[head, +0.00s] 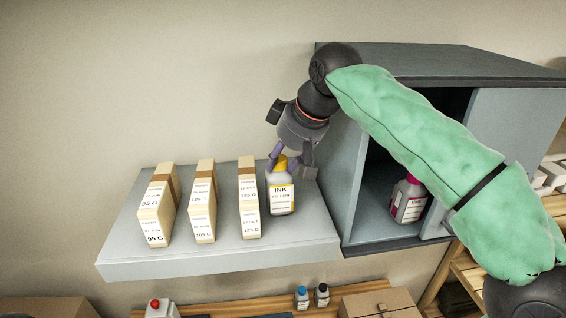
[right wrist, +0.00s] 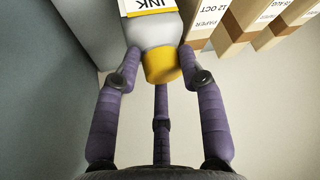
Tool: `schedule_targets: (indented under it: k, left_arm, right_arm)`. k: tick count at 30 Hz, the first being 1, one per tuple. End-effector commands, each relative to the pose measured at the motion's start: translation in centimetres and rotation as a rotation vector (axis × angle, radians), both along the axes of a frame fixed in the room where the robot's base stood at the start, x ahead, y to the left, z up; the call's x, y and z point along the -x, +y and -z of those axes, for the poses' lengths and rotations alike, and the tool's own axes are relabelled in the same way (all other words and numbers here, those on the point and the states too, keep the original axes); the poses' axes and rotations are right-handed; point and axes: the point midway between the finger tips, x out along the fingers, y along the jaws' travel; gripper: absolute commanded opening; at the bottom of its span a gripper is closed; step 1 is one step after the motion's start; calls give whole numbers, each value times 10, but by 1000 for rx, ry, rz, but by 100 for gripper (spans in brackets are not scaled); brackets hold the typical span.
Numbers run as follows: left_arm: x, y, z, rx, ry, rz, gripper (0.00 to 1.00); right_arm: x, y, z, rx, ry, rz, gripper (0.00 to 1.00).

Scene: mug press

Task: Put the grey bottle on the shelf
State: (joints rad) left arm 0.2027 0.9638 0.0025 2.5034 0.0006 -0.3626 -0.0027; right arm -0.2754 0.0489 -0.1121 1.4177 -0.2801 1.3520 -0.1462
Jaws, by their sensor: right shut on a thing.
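The grey bottle (head: 280,199) has a yellow cap and a label reading INK YELLOW. It is upright at the right end of the grey wall shelf (head: 215,259), beside the paper boxes. Whether its base touches the shelf is hard to tell. My right gripper (head: 289,165) reaches down from above and is shut on the bottle around its upper part. In the right wrist view the purple fingers (right wrist: 160,75) flank the bottle (right wrist: 150,32) near its yellow cap. My left gripper is not in view.
Three paper boxes (head: 201,221) stand in a row left of the bottle. An open grey cabinet (head: 355,190) adjoins the shelf on the right, with a pink-capped bottle (head: 409,203) inside. Below are a wooden rack (head: 245,306), small bottles and a cardboard box (head: 378,303).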

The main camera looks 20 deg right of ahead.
Motion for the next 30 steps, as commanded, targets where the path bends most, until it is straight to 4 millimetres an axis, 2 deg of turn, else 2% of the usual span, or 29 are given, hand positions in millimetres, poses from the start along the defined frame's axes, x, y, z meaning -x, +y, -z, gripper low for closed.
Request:
schedule_targets:
  k: [6,18,19,21,30]
  left_arm:
    - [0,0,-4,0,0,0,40]
    - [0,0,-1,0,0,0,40]
    - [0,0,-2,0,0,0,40]
    - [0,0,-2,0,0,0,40]
    - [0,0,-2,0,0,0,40]
  right_arm:
    - [1,0,15,-2,-5,1,0]
    - [0,0,19,-1,-5,1,0]
    - [0,0,20,-1,-2,0,46]
    - [0,0,20,-1,-2,0,64]
    - [0,0,19,-1,-2,0,64]
